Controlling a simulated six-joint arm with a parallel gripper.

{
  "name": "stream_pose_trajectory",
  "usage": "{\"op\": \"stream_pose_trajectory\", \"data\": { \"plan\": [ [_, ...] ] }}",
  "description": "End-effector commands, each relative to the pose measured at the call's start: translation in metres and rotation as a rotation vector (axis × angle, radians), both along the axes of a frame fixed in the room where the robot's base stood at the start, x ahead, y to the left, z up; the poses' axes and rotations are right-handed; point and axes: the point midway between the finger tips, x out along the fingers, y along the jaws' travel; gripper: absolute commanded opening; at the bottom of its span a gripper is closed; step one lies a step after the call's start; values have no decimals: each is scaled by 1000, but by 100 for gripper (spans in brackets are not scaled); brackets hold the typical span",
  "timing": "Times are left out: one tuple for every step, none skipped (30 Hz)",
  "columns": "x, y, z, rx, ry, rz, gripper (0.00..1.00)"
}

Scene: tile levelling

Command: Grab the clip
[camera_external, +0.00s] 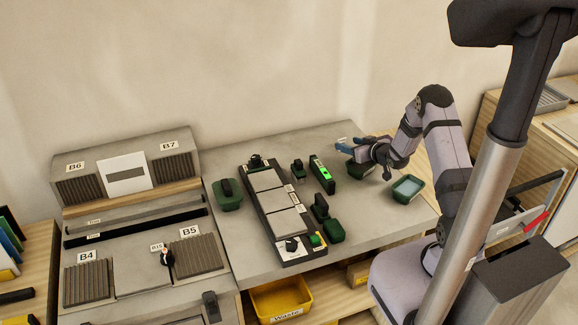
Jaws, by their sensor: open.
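My gripper (374,155) is at the right end of the grey worktop, held low over a dark green container (358,170). Its jaws are open. A small blue item (345,147) shows at the left of the gripper, but I cannot tell what it is. I cannot pick out the clip for certain at this size; the gripper partly hides the container under it. Grey tiles (268,203) lie in a row in a black frame at the middle of the worktop.
A green tub with pale blue content (408,187) stands right of the gripper. A green level (322,172) and several dark green tools lie between the gripper and the tile frame. A yellow bin (285,300) sits below the front edge.

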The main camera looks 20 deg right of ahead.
Motion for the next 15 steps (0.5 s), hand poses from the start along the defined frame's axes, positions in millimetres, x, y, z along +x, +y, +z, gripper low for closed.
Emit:
{"op": "stream_pose_trajectory", "data": {
  "plan": [
    [3,1,0,0,0,0,52],
    [3,1,-1,0,0,0,52],
    [4,0,-1,0,0,0,52],
    [4,1,-1,0,0,0,52],
    [4,0,-2,0,0,-1,52],
    [4,1,-2,0,0,0,52],
    [5,1,-2,1,0,0,52],
    [5,1,-2,1,0,0,52],
    [7,1,-2,0,0,0,52],
    [9,1,-2,0,-1,0,52],
    [11,1,-2,0,0,0,52],
    [14,2,-3,1,1,0,52],
    [17,2,-4,0,0,0,52],
    [19,2,-5,1,1,0,52],
    [23,3,-6,0,1,0,52]
  ]
}}
